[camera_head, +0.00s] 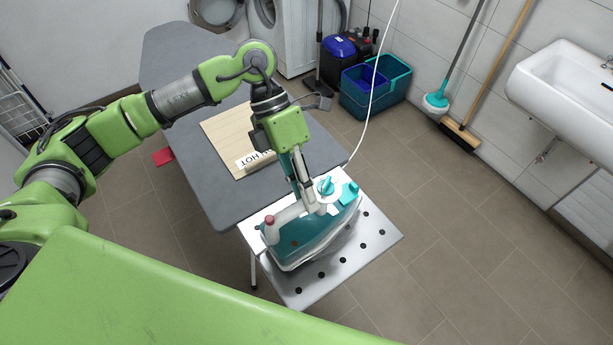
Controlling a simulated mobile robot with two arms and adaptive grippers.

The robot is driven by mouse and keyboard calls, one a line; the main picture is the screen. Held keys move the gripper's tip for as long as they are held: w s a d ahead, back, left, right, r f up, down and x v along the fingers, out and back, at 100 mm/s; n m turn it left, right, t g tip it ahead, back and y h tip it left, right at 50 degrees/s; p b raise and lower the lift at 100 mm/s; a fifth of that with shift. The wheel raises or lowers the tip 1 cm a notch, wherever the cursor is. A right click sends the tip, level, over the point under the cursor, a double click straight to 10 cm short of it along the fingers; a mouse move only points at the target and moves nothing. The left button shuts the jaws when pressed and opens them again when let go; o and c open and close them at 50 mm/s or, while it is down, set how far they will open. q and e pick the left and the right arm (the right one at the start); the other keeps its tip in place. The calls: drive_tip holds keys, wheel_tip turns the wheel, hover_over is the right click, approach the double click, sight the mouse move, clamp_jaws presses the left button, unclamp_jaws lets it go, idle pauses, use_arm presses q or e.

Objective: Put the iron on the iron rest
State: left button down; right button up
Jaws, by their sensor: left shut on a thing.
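A teal and white iron (312,232) is over the metal iron rest (378,236), a plate with dark holes at the near end of the grey ironing board (190,75). My left gripper (308,205) comes down from above and is shut on the iron at its white handle. The iron's underside is hidden, so I cannot tell whether it touches the rest. The iron lies along the rest, with holes showing on its right and near sides. My right gripper is not in view.
A wooden board (228,138) with a "HOT" sign (256,160) lies on the ironing board. A white cord (373,95) runs upward from the iron. Buckets (372,92), a broom (460,135), a sink (565,95) and a washing machine (290,40) stand around.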

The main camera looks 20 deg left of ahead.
sight(313, 227)
use_arm(q)
drive_tip(key=shift+f+p, duration=0.65)
drive_tip(key=shift+f, duration=0.65)
drive_tip(key=c, duration=1.9)
unclamp_jaws()
drive_tip(key=shift+f, duration=0.2)
drive_tip(key=shift+s, duration=0.15)
drive_tip(key=shift+a+r, duration=0.1)
drive_tip(key=shift+r, duration=0.05)
drive_tip(key=b+v, duration=0.4)
drive_tip(key=v, duration=0.8)
